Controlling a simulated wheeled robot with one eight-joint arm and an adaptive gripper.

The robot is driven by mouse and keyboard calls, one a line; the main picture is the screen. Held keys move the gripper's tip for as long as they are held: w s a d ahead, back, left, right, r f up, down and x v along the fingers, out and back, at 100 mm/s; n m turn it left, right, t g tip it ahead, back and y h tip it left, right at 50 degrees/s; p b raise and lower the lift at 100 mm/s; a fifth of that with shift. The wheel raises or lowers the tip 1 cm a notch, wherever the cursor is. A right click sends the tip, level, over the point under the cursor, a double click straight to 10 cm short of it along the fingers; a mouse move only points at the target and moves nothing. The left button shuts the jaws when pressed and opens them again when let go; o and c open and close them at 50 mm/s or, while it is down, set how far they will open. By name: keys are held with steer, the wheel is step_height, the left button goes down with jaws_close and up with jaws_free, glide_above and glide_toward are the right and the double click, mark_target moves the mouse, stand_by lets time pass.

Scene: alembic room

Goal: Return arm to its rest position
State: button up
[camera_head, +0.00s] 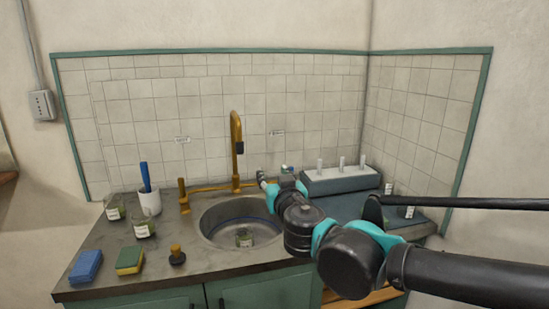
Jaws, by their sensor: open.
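My arm (300,229), black with teal joints, reaches in from the lower right over the counter to the right rim of the sink. My gripper (262,179) is small at the arm's far end, above the back right of the sink and near the brass tap. It is open, and I see nothing held in it. Its fingers are too small to make out well.
The round sink (212,222) holds a small labelled beaker (244,238). The brass tap (236,150) rises behind it. Left are a white cup (149,202), beakers (144,228), a blue sponge (86,266), a green-yellow sponge (130,260) and a stopper (177,255). A grey rack (340,181) stands right.

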steer(key=d+f+m+g+h, duration=0.4)
steer(key=d+f+g+h, duration=0.35)
steer(key=d+f, duration=1.05)
steer(key=s+f+g+y, duration=0.1)
steer(key=s+f+g, duration=0.2)
steer(key=f, duration=0.4)
steer(key=s+d+f+n+g+y, duration=0.1)
steer(key=s+f+g+y, duration=0.1)
steer(key=s+f, duration=0.4)
steer(key=shift+s+d+f+g, duration=0.25)
steer(key=shift+f+g, duration=0.2)
steer(key=shift+f, duration=0.4)
